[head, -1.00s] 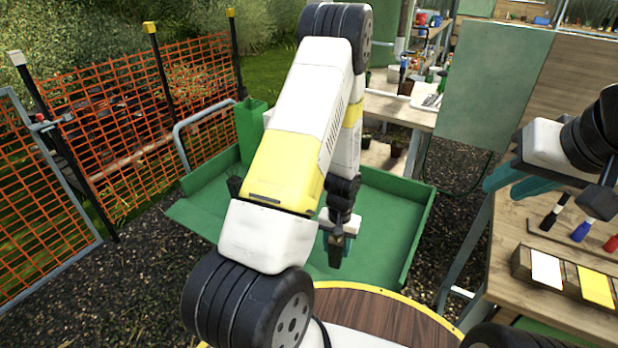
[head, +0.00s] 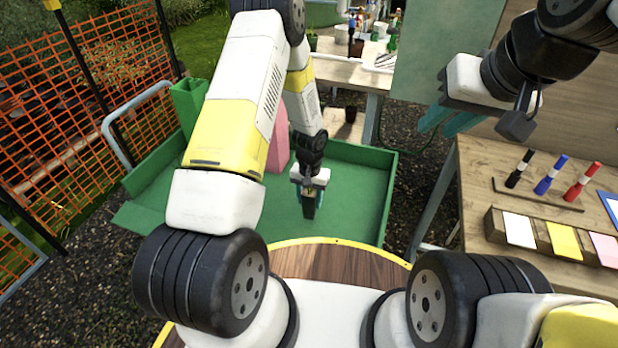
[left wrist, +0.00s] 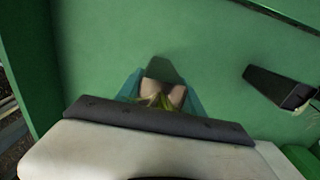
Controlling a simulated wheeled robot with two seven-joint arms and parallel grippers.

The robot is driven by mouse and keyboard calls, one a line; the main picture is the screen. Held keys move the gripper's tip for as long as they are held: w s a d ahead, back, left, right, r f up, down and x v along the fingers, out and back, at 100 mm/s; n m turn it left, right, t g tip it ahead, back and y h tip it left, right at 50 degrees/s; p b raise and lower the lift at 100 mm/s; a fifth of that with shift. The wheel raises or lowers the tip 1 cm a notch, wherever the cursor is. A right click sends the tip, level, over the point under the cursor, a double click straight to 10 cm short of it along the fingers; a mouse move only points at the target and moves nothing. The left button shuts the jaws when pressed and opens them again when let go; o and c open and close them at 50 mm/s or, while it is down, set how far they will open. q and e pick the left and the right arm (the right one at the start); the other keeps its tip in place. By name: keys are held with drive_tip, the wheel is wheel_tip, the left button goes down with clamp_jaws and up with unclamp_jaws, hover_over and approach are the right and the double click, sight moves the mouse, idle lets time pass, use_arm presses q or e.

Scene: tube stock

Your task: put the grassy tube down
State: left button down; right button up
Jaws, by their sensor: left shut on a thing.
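My left gripper (head: 309,190) points down over the green tray (head: 350,170). Its teal fingers are shut on the grassy tube (head: 309,208), a dark narrow tube. In the left wrist view the tube's top (left wrist: 163,92) shows tan and yellow-green between the fingers. Whether its bottom touches the tray floor I cannot tell. Another dark tube (left wrist: 275,86) is in the tray to the right in the left wrist view. My right gripper (head: 447,122) is raised at the right with its teal fingers apart and nothing between them.
A tall green square holder (head: 188,104) stands at the tray's left back corner. A pink object (head: 279,142) shows behind my left arm. A wooden bench (head: 500,175) at right holds several markers and coloured cards.

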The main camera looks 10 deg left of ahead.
sight(304, 202)
use_arm(q)
drive_tip(key=shift+w+a+f, duration=0.2)
drive_tip(key=shift+w+a, duration=0.65)
drive_tip(key=shift+a, duration=0.15)
drive_tip(key=shift+f, duration=1.65)
drive_tip(key=c, duration=0.7)
unclamp_jaws()
drive_tip(key=shift+f, duration=0.15)
